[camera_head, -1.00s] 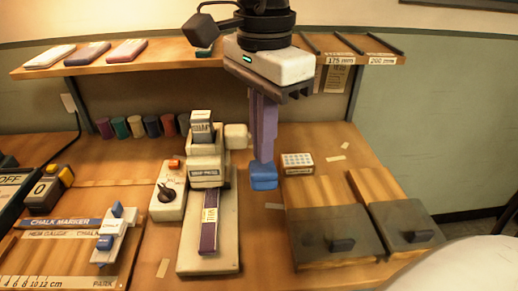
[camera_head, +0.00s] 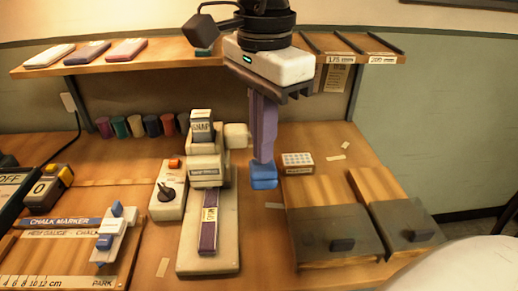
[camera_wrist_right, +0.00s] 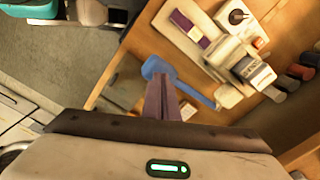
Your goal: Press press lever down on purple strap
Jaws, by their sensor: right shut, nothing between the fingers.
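The cream snap press (camera_head: 207,168) stands on a long pale base plate (camera_head: 188,255). The purple strap (camera_head: 207,238), with a pale label, lies along the plate under the press head. The press lever is a blue bar (camera_wrist_right: 190,88) in the wrist view. It runs from a cream hub (camera_wrist_right: 228,97) to a wider blue grip, which also shows in the head view (camera_head: 264,183). My right gripper (camera_head: 263,158) is shut and empty, its purple-grey fingers pointing down at this grip. I cannot tell whether they touch it. My left gripper is out of view.
A control box with a dial (camera_head: 166,193) stands left of the press. A small white block (camera_head: 297,160) sits right of the lever. Two dark-lidded boxes (camera_head: 335,236) (camera_head: 408,228) are at the right. A shelf (camera_head: 120,62) runs behind, with several spools (camera_head: 136,127) below.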

